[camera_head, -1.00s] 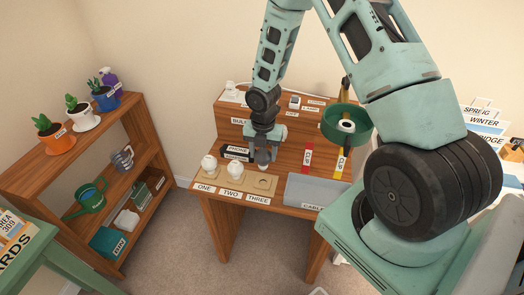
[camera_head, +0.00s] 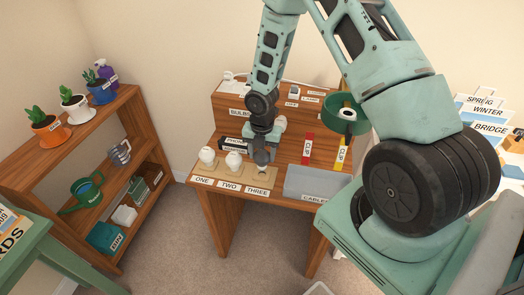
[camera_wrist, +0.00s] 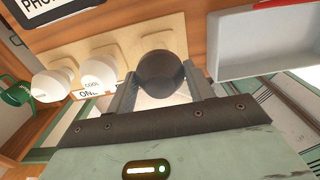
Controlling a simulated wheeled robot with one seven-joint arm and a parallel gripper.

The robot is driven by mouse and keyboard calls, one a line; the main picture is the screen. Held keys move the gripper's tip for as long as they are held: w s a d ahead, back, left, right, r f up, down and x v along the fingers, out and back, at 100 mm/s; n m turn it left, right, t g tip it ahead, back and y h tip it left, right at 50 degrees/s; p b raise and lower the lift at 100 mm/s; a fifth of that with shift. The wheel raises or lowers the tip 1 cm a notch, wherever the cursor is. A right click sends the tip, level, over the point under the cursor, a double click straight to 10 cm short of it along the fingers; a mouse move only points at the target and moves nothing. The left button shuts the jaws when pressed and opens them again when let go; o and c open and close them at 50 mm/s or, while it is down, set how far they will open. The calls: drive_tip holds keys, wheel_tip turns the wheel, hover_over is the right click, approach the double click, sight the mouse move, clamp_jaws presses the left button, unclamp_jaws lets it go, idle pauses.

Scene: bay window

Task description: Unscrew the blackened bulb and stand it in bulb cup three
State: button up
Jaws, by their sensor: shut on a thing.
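The blackened bulb (camera_wrist: 160,72) is a dark grey globe between the two fingers of my gripper (camera_wrist: 163,92) in the wrist view. My gripper is shut on it. In the head view my gripper (camera_head: 261,154) is over the right end of the pale cup board (camera_head: 274,178), at cup three, whose THREE label (camera_head: 258,192) shows below. My fingers mostly hide cup three, so I cannot tell whether the bulb touches it. White bulbs stand in cup one (camera_head: 207,156) and cup two (camera_head: 233,161).
A grey cable tray (camera_head: 312,182) lies right of the cup board. Red (camera_head: 307,148) and yellow (camera_head: 342,157) clip strips and a green round shade (camera_head: 350,119) are behind it. A black phone box (camera_head: 235,144) is behind the cups. A plant shelf (camera_head: 75,150) stands left.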

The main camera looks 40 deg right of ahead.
sight(262, 160)
drive_tip(key=shift+f, duration=0.6)
drive_tip(key=shift+p, duration=0.4)
idle(1.3)
drive_tip(key=shift+f+b, duration=0.95)
drive_tip(key=shift+f, duration=0.3)
drive_tip(key=o, duration=0.7)
drive_tip(key=shift+r, duration=0.1)
wheel_tip(262, 160, up, 17)
drive_tip(key=shift+r+p, duration=0.15)
drive_tip(key=shift+p, duration=0.4)
idle(0.5)
